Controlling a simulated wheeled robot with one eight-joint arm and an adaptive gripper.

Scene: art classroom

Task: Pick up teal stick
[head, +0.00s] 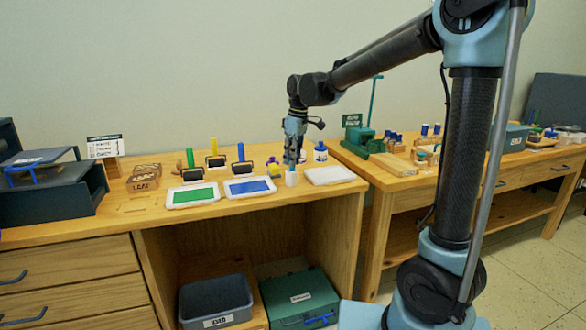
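My gripper (293,162) points down over the right part of the near wooden table, just above a small whitish cup-like object (291,179). Its fingers are small and dark here, and I cannot tell whether they are open or shut or hold anything. I cannot make out a separate teal stick at the gripper; it may be hidden by the fingers. A thin teal upright bar (374,100) with a bent top rises from a teal press-like device (362,139) on the right table, away from the gripper.
Green (193,195) and blue (250,187) ink trays lie left of the gripper, with rollers (241,163) behind. A white pad (329,175) lies to its right and a blue-capped bottle (320,152) stands behind.

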